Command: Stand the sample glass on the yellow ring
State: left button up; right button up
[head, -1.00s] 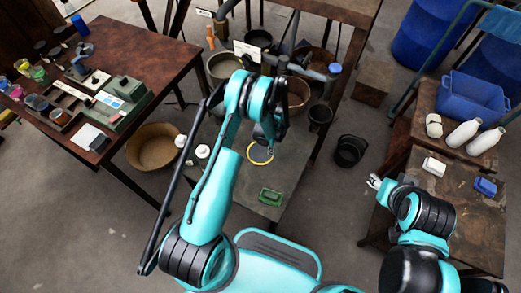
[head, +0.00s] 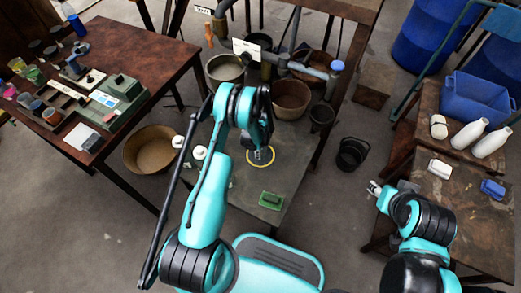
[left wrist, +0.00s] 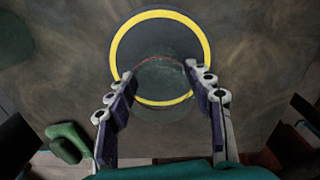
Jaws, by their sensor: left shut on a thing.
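The yellow ring (head: 248,160) lies flat on the low table in front of me, with a dark disc inside it. It shows large in the left wrist view (left wrist: 160,14). My left gripper (head: 262,155) is over the ring, pointing down. In the left wrist view, its fingers (left wrist: 160,85) are shut on the clear sample glass (left wrist: 160,72). The glass appears over the near part of the ring. I cannot tell whether its base touches the table. My right gripper (head: 375,188) is off to the right, beside the right bench; its finger opening is too small to tell.
A green block (head: 271,201) lies on the near part of the low table (head: 245,190). White-capped bottles (head: 199,153) stand at its left edge. Vats and a brown pot (head: 291,98) are at the back.

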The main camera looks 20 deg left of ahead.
pick_arm(q)
jog(key=shift+f, duration=0.1)
jog(key=o, duration=1.4)
